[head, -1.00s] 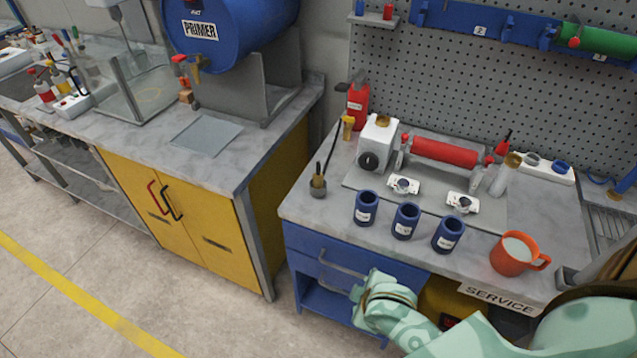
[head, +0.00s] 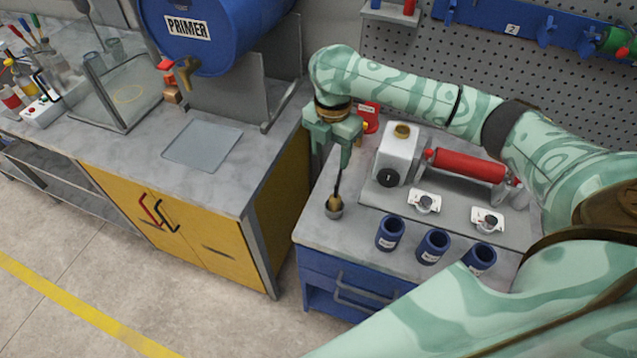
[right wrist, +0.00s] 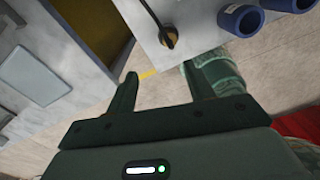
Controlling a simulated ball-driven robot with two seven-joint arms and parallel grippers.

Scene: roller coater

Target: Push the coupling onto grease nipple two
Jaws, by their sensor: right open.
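Two small white fittings with grey round parts, left (head: 424,202) and right (head: 487,219), sit on the plate before the red roller (head: 468,165). Their markings are unreadable, so nipple two is uncertain. My left gripper is not in view.
Several blue cups, one here (head: 390,233), stand along the bench front. A white housing (head: 399,152) with a brass cap stands behind the fittings. A red container (head: 368,114) is partly hidden behind my right gripper. A yellow cabinet (head: 205,215) stands left across a gap.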

